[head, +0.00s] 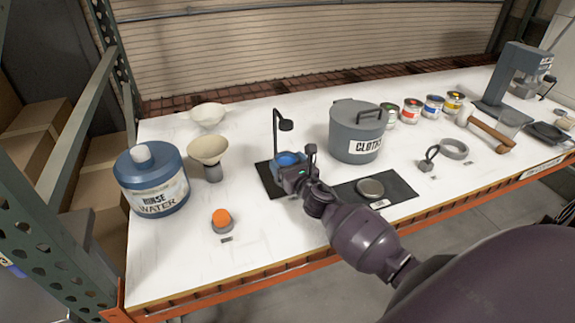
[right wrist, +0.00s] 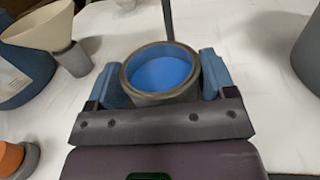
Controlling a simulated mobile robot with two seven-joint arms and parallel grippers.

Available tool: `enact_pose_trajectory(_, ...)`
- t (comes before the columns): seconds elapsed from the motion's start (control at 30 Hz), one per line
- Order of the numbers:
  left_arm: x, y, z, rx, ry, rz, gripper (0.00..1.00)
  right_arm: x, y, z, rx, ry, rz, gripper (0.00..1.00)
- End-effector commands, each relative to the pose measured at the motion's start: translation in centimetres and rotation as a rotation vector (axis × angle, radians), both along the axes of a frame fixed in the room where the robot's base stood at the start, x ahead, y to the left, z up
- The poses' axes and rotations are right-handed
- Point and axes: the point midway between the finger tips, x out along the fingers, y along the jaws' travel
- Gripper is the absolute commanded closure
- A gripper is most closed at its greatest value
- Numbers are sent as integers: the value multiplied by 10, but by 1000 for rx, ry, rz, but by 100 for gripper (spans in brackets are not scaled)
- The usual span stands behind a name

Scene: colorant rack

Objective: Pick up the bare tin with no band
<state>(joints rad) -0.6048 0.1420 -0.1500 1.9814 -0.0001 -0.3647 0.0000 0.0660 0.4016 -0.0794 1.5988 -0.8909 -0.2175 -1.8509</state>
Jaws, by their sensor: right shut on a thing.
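An open grey tin (right wrist: 160,98) filled with blue sits between the two blue fingers of my right gripper (head: 292,170) in the right wrist view. The gripper is shut on its sides. The visible part of its wall is plain grey with no band; the rest is hidden by the fingers and palm. In the head view the tin's blue top (head: 288,159) shows over the left black mat (head: 267,181), under a small dark lamp-like stand (head: 285,125). I cannot tell whether it touches the mat. Several colour-banded tins (head: 411,111) stand at the back right. My left gripper is out of view.
A grey CLOTHS bin (head: 357,135) stands right of the gripper. A round metal disc (head: 370,188) lies on the right black mat (head: 395,184). The RINSE WATER jug (head: 152,182), a funnel (head: 208,150) and an orange-topped piece (head: 221,219) stand left. The front middle is clear.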

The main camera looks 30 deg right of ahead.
Motion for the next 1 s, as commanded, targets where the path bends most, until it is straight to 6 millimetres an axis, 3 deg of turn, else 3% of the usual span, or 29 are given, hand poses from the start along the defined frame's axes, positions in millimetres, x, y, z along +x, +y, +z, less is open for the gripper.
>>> enact_pose_trajectory(0.63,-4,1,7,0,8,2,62,0,0,36,-2,-3,2,55)
enact_pose_trajectory(1.0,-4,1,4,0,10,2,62,-31,3,34,0,-1,1,55)
